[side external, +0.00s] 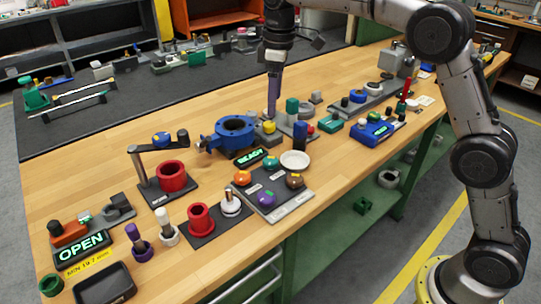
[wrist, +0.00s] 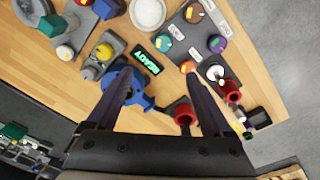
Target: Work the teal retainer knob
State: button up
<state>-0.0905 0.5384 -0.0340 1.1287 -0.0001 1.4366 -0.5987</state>
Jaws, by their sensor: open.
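A round teal-green knob (side external: 271,162) sits on a grey panel (side external: 292,206) among orange, brown and purple knobs. The same knob shows in the wrist view (wrist: 164,43), ahead of my fingers. A taller teal-green cap (side external: 292,105) stands farther back; it is at the upper left of the wrist view (wrist: 52,26). I cannot tell which of the two is the retainer knob. My gripper (wrist: 158,75) is open, with nothing between its fingers. In the side view my gripper (side external: 271,115) points down near a yellow knob (side external: 269,127), clear of both teal parts.
A blue valve body (side external: 235,132) and a lit READY sign (side external: 250,159) are close to my gripper. A white dish (side external: 295,160) lies behind the knob panel. Red cups (side external: 172,176) stand to the left. Bare wood (side external: 110,175) lies at the left.

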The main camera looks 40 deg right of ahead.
send_over(271, 160)
notch_tip(271, 160, down, 4)
jog(key=f, duration=0.1)
jog(key=shift+g, duration=0.4)
notch_tip(271, 160, down, 13)
jog(key=shift+r, duration=0.1)
jog(key=shift+c, duration=0.3)
grip_shut()
jog(key=shift+m, duration=2.8)
